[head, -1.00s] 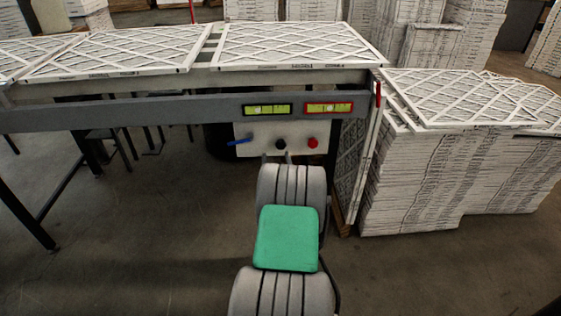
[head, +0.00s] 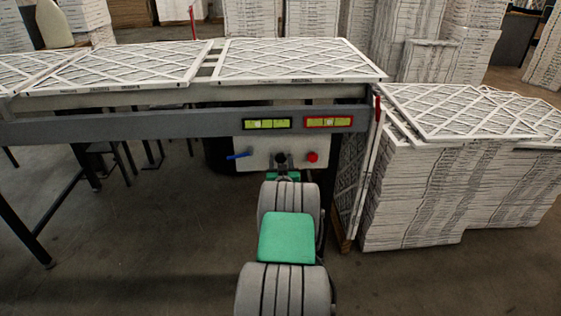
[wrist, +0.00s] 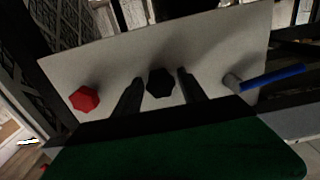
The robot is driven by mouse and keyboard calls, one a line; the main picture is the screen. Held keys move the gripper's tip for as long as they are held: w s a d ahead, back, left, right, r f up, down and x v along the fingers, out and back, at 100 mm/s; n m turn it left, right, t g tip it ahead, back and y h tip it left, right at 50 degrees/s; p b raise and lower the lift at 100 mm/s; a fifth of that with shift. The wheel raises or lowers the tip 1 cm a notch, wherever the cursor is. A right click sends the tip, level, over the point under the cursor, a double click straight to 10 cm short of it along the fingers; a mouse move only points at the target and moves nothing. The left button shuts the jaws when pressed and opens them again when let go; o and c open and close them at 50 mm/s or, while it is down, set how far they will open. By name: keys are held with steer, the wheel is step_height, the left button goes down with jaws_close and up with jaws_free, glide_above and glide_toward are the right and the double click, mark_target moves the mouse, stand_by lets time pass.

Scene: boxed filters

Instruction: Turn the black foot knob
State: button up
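The black foot knob (wrist: 160,83) is a dark hexagonal knob on a pale panel (wrist: 215,55). In the wrist view it lies between the two dark fingers of my gripper (wrist: 157,92), with a gap on each side. The gripper is open. In the head view the knob (head: 281,158) shows on the panel under the table beam, just beyond my gripper, whose fingers are small and partly hidden there by my arm. How far the fingertips are from the panel is hard to tell.
A red knob (head: 312,157) is right of the black knob in the head view, and a blue lever (head: 238,155) is left. Two green displays (head: 267,123) sit on the beam above. Stacked filters (head: 420,195) stand close on the right. Open floor lies to the left.

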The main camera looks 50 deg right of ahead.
jaws_close()
stand_by(0.3)
steer(key=m+b, duration=0.2)
steer(key=m, duration=0.1)
steer(key=shift+f+m, duration=0.2)
steer(key=shift+m, duration=0.1)
steer(key=m+b, duration=0.3)
steer(key=m, duration=0.3)
steer(key=m+b, duration=0.1)
steer(key=m, duration=0.4)
steer(key=shift+r+m, duration=0.1)
steer(key=shift+m, duration=0.2)
steer(key=m+b, duration=0.1)
steer(key=m, duration=0.3)
steer(key=shift+m, duration=0.4)
